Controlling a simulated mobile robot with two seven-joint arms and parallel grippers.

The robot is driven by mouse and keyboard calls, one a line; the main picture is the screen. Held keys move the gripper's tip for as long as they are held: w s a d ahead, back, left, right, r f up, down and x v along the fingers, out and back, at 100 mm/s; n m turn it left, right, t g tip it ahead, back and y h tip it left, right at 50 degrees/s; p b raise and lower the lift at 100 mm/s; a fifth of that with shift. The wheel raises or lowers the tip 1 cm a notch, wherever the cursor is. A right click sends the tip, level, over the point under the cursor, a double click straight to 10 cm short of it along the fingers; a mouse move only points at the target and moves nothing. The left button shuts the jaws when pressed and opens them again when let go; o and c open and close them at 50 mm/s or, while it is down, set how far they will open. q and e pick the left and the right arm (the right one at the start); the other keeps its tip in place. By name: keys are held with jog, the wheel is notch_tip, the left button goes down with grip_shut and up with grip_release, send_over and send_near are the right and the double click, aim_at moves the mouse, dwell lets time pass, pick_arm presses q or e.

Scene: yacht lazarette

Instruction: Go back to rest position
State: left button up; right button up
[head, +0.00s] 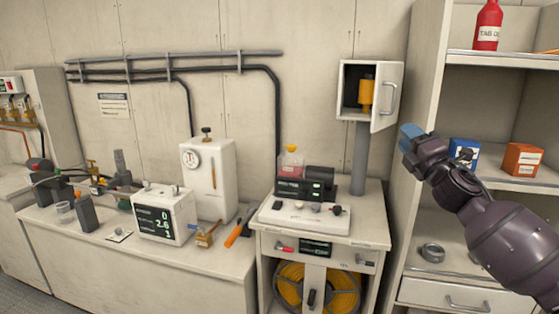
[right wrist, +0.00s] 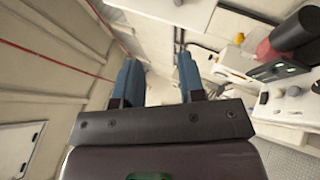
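My right gripper (head: 410,137) is raised at the right of the head view, in front of the shelf unit and right of the small wall cabinet. Its two blue fingers also show in the right wrist view (right wrist: 158,82). They stand apart with nothing between them, so it is open and empty. It touches nothing that I can see. My left gripper and arm are not in either view.
The open shelf unit (head: 427,70) holds a red bottle (head: 487,26), a blue box (head: 464,152) and an orange box (head: 521,160). The small cabinet (head: 386,97) has its door open. A white bench (head: 215,262) with instruments runs left. A cart (head: 375,225) carries a device.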

jog(key=s+a+f+m+g+h, duration=0.1)
jog(key=s+f+m+g, duration=0.1)
jog(key=s+f+m, duration=0.6)
jog(key=s+a+f+m+g+h, duration=0.1)
jog(key=s+f+m, duration=0.15)
jog(key=f, duration=0.95)
jog(key=s+a+f+m+g+h, duration=0.2)
jog(key=s+f+m, duration=0.4)
jog(key=f, duration=0.5)
jog(key=s+f+m+g+h, duration=0.1)
jog(key=s+f+m+g, duration=0.1)
jog(key=s+f, duration=0.7)
jog(key=s+d+f+m+g+h, duration=0.1)
jog(key=s+f+m+g, duration=0.2)
jog(key=s+f, duration=0.7)
jog(key=s+m, duration=0.2)
jog(key=s, duration=0.3)
jog(key=shift+d+f, duration=0.2)
